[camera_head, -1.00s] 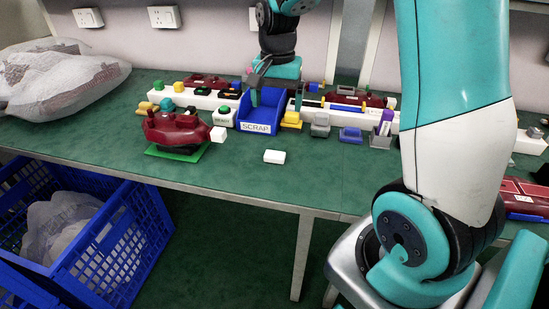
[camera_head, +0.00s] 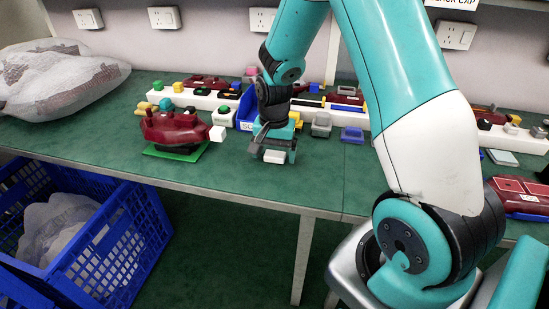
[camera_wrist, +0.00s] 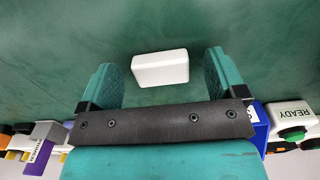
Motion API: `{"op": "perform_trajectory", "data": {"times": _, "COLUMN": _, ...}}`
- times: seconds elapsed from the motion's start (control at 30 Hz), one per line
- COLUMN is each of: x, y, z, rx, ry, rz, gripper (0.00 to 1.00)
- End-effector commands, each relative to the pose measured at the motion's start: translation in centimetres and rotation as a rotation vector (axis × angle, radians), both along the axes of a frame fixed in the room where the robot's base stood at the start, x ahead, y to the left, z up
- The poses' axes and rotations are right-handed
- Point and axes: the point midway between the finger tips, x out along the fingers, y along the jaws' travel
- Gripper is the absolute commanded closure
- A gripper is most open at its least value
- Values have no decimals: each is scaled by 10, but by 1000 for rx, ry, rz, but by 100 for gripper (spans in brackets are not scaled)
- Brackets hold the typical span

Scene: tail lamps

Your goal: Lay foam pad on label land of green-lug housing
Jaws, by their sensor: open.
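A small white block, which looks like the foam pad (camera_head: 274,157), lies on the green table near its front edge. My gripper (camera_head: 274,154) is open just over it, pointing down. In the wrist view the pad (camera_wrist: 160,69) lies between the two teal fingers, with a gap on each side. A dark red housing (camera_head: 175,129) stands to the left on a green plate (camera_head: 172,152), with a white block on its right end. A teal-green piece shows at its top; I cannot tell whether it belongs to the housing. Its label land cannot be made out.
A blue scrap bin (camera_head: 246,110) stands right behind my gripper. A white rack (camera_head: 200,100) with small coloured parts runs along the back. Grey and blue blocks (camera_head: 352,135) stand to the right. The table between the housing and the pad is clear.

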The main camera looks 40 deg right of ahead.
Motion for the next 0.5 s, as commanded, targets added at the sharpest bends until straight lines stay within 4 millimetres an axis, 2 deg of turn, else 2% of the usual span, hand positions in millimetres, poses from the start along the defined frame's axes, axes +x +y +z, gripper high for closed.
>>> {"op": "perform_trajectory", "data": {"times": 0.27, "x": 0, "y": 0, "z": -5, "rx": 0, "ry": 0, "rz": 0, "gripper": 11}}
{"op": "perform_trajectory", "data": {"times": 0.37, "x": 0, "y": 0, "z": -5, "rx": 0, "ry": 0, "rz": 0, "gripper": 29}}
{"op": "perform_trajectory", "data": {"times": 0.5, "x": 0, "y": 0, "z": -5, "rx": 0, "ry": 0, "rz": 0, "gripper": 61}}
